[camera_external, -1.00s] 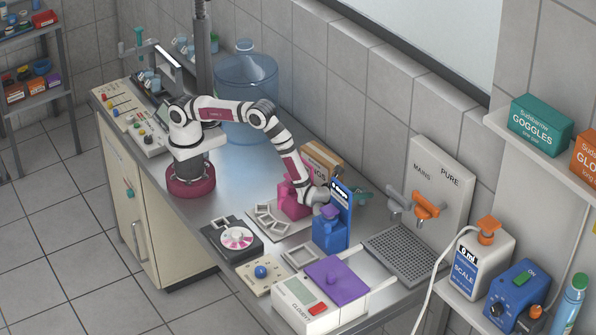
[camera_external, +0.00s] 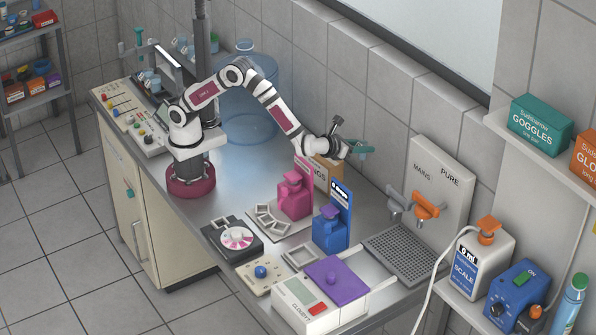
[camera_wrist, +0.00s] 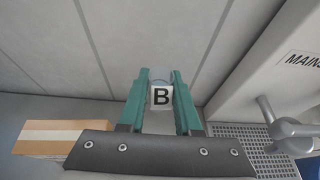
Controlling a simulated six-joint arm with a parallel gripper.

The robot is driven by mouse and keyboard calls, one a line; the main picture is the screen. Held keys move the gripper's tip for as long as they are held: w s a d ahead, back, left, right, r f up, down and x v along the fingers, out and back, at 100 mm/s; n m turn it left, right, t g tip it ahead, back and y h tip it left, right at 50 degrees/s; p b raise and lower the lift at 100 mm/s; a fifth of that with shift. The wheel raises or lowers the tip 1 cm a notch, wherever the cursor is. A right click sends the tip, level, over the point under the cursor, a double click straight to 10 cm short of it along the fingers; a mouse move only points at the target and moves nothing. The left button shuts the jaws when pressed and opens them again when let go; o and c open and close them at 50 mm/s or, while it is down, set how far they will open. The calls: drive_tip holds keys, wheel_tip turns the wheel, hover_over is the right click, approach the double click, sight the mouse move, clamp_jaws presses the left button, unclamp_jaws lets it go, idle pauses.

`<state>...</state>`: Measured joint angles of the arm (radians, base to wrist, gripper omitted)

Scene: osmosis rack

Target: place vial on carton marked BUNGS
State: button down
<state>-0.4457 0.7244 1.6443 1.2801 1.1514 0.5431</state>
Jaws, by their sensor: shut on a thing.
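My gripper (camera_external: 366,149) has teal fingers and is held up in the air, just right of and above the carton. In the wrist view its fingers (camera_wrist: 160,100) are shut on a small clear vial (camera_wrist: 161,76) with a white label marked B. The vial is too small to make out in the external view. The brown cardboard carton marked BUNGS (camera_external: 328,174) stands against the back wall, with part of its lettering hidden behind a pink stand. In the wrist view the carton (camera_wrist: 62,138) lies to the left of the fingers, and its taped top looks clear.
A pink bottle (camera_external: 295,197) stands in front of the carton and a blue bottle (camera_external: 330,231) to its right. Grey and orange taps (camera_external: 420,206) rise above a drain grille (camera_external: 405,255) further right. The tiled wall is close behind my gripper.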

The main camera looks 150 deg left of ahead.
drive_tip(key=s+d+r+t, duration=0.1)
drive_tip(key=s+d+r, duration=0.2)
drive_tip(key=s+d, duration=0.3)
drive_tip(key=s+d+r, duration=0.2)
drive_tip(key=s+d, duration=0.2)
drive_tip(key=d, duration=0.4)
drive_tip(key=shift+m, duration=0.4)
drive_tip(key=s+a+f, duration=0.2)
drive_tip(key=a, duration=0.1)
drive_tip(key=s+a+f, duration=0.1)
drive_tip(key=a+f, duration=0.1)
drive_tip(key=a, duration=0.1)
drive_tip(key=s+a+f, duration=0.2)
drive_tip(key=a+f, duration=0.1)
drive_tip(key=a, duration=0.1)
drive_tip(key=shift+s, duration=0.3)
wheel_tip(320, 180, down, 3)
drive_tip(key=shift+f, duration=0.45)
drive_tip(key=shift+f, duration=0.2)
drive_tip(key=c, duration=0.6)
unclamp_jaws()
